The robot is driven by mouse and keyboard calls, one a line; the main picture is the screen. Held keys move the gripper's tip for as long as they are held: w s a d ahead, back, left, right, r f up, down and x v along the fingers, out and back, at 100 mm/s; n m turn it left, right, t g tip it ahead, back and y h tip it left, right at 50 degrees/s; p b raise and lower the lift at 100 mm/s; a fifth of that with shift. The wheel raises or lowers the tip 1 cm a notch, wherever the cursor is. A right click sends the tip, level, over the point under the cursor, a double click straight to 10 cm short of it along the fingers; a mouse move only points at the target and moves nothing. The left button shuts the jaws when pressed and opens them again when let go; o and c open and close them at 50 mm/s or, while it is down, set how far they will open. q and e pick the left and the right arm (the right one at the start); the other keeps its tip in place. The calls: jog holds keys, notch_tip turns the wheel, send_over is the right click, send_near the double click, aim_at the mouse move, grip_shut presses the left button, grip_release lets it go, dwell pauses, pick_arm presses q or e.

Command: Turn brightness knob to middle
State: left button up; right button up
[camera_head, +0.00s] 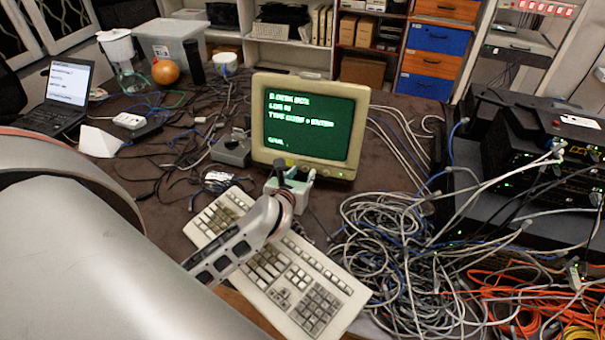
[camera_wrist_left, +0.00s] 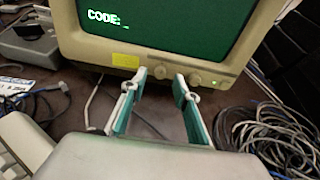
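A beige CRT monitor (camera_head: 261,138) with green text on its screen stands on the dark table; it also shows in the left wrist view (camera_wrist_left: 78,45). Small round knobs (camera_wrist_left: 193,79) sit on its lower bezel, right of a yellow sticker (camera_wrist_left: 125,61). Which one is the brightness knob I cannot tell, and their exact rotation is too small to read. My left gripper (camera_head: 291,174) is in front of the bezel, above the keyboard. In the left wrist view my left gripper (camera_wrist_left: 161,80) is open and empty, its fingertips just below the bezel, left of the knobs. My right gripper is not in view.
A beige keyboard (camera_head: 311,290) lies under my left arm. Tangled grey cables (camera_head: 385,235) fill the table to the right, near black network equipment (camera_head: 535,135). A grey box (camera_head: 232,150) stands left of the monitor. A laptop (camera_head: 65,90) is at far left.

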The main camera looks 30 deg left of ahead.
pick_arm(q)
jog(key=shift+w+a+f, duration=0.15)
jog(key=shift+w+f, duration=0.1)
jog(key=shift+w, duration=0.3)
grip_shut()
jog(key=shift+f+n+b, duration=0.1)
jog(key=shift+n+b, duration=0.4)
jog(key=shift+n, duration=0.1)
grip_release()
